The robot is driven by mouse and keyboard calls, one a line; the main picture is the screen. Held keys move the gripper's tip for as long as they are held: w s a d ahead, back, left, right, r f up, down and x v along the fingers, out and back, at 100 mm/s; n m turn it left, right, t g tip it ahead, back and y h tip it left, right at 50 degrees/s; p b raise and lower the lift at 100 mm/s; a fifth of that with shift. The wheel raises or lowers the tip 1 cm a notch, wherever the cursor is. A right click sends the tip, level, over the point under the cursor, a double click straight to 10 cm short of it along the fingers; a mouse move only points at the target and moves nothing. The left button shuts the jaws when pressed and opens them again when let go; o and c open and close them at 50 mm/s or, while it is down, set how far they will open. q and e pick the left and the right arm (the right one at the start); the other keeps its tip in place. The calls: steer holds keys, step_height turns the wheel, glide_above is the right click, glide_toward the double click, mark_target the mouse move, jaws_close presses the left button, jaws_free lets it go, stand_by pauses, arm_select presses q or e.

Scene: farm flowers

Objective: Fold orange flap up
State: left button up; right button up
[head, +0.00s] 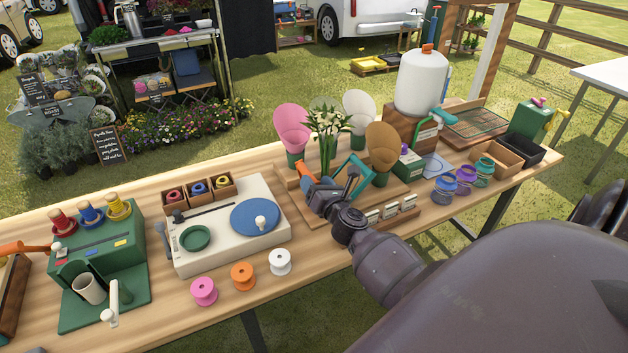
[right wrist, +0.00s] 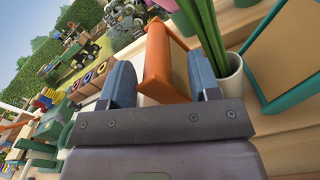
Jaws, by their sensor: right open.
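The orange flap (right wrist: 164,66) stands between the two blue-grey fingers of my right gripper (right wrist: 161,82) in the right wrist view. The fingers are spread apart, one on each side of it; I cannot tell whether either touches it. In the head view only a small part of the orange flap (head: 304,171) shows beside my right gripper (head: 325,190), which is at the wooden stand in the table's middle. My arm and gripper hide much of the flap's base. My left gripper is not in view.
White flowers (head: 328,124) in a pot (right wrist: 233,78) stand close to the right gripper. A teal frame (head: 352,172) and a brown paddle (head: 381,140) are to its right. A cream station with a blue disc (head: 254,217) is to its left. Small spools line the front edge.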

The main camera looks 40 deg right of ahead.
steer(key=v, duration=0.9)
stand_by(0.4)
